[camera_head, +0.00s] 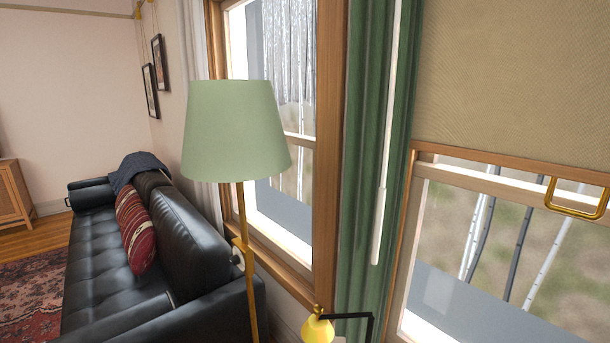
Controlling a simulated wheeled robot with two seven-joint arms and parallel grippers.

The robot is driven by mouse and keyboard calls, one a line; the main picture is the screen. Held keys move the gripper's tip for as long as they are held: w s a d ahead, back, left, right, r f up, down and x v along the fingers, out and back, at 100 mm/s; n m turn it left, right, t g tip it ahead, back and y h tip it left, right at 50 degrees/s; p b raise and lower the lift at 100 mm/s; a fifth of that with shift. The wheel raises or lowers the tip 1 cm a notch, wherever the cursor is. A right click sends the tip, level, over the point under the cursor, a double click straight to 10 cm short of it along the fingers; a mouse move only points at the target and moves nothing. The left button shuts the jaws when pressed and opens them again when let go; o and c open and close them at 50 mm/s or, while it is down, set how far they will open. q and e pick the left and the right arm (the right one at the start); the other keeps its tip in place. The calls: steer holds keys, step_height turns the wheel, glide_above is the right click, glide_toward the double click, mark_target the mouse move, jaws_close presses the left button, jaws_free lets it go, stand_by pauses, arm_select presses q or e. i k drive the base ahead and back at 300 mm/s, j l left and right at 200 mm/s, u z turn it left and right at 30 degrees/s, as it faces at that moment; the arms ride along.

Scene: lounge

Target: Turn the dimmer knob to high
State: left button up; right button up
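A floor lamp with a pale green shade (234,130) and a thin brass pole (247,275) stands in the middle left of the head view, in front of the sofa and window. A small round knob-like part (237,258) sits beside the pole, below the shade. It may be the dimmer knob, but it is too small to show any mark or setting. The lower pole and base are cut off by the bottom edge. Neither of my grippers is in view.
A black leather sofa (95,245) with a red striped cushion (136,230) stands behind the lamp at left. A yellow object (318,327) with a black bar shows at the bottom edge. Green curtains (365,170) hang between two windows. A patterned rug (30,295) lies far left.

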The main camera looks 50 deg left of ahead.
mark_target(234, 261)
steer(key=u, duration=1.9)
